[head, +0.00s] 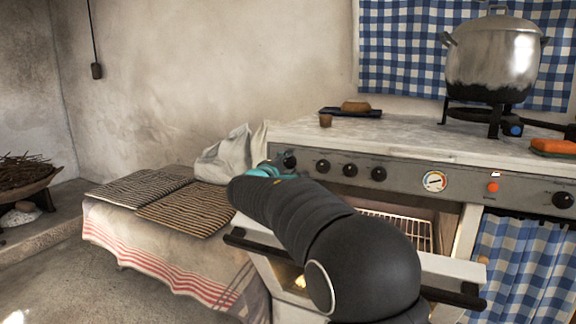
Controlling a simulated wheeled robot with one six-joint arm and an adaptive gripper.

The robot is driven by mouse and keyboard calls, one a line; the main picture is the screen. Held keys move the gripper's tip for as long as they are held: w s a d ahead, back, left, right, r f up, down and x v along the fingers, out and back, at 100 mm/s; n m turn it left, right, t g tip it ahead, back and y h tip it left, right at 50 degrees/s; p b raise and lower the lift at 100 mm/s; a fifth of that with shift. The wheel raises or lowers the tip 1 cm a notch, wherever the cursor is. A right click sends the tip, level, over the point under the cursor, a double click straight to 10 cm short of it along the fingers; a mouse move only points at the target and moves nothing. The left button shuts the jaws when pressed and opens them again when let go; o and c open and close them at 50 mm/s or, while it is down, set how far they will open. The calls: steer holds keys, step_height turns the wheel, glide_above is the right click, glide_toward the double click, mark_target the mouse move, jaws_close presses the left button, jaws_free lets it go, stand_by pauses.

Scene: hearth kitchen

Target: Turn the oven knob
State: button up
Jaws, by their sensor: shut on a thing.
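The oven (400,173) has a grey front panel with a row of black knobs. A round dial gauge (434,181) is further right. My arm reaches up and left across the oven front. My gripper (276,168), mostly hidden behind the wrist with a teal part showing, is at the leftmost knob and shut on it. Its fingertips and the knob's turn angle cannot be made out.
The oven door (450,268) hangs open below my arm, showing a wire rack (410,228). A cloth-covered table (130,228) with striped mats and a pale sack (224,158) stands left. A large pot (492,55) sits on a burner on the counter.

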steer(key=shift+n, duration=1.3)
steer(key=o, duration=1.1)
steer(key=shift+o, duration=0.2)
steer(key=v, duration=1.2)
